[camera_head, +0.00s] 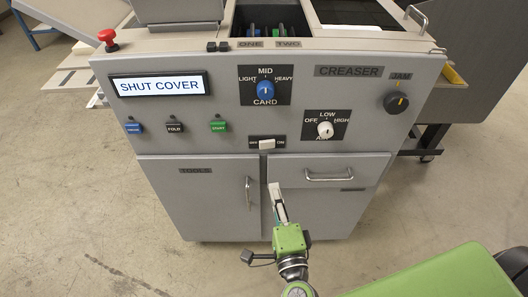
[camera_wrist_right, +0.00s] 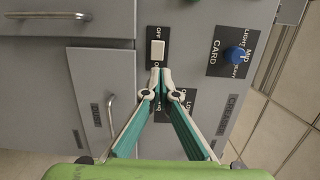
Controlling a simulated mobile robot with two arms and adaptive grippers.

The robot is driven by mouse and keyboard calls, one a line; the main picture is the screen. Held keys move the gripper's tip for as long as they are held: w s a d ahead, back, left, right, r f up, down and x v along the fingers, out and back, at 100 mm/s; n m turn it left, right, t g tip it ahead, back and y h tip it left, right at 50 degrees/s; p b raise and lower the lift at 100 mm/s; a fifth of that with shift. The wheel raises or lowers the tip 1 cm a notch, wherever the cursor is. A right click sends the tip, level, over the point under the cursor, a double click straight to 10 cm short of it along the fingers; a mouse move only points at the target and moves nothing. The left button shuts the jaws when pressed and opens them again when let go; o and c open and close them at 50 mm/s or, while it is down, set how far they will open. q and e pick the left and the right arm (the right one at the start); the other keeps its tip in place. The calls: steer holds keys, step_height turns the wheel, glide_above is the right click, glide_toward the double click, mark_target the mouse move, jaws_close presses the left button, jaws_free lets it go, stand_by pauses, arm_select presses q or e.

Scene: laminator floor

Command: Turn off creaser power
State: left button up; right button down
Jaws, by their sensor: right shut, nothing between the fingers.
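The creaser (camera_head: 215,108) is a grey cabinet with a sloped control panel. Its power switch (camera_head: 267,144) is a small white rocker on a black plate with an OFF label at left and an ON label at right. I cannot tell which way the rocker is tipped. In the right wrist view, the switch (camera_wrist_right: 158,50) lies just beyond the fingertips. My right gripper (camera_head: 275,188) is shut and empty, below the switch in the head view. In the right wrist view, its fingertips (camera_wrist_right: 160,72) meet by the plate's ON end; contact is unclear. My left gripper is not in view.
The panel also carries a blue card knob (camera_head: 265,89), a white air knob (camera_head: 325,130), a black jam knob (camera_head: 396,102) and a display (camera_head: 159,85) reading SHUT COVER. A red stop button (camera_head: 108,38) stands at upper left. Door and drawer handles protrude below.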

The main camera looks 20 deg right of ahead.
steer(key=shift+w, duration=0.1)
steer(key=p, duration=0.3)
glide_toward(264, 145)
steer(key=w, duration=0.7)
steer(key=shift+d, duration=0.4)
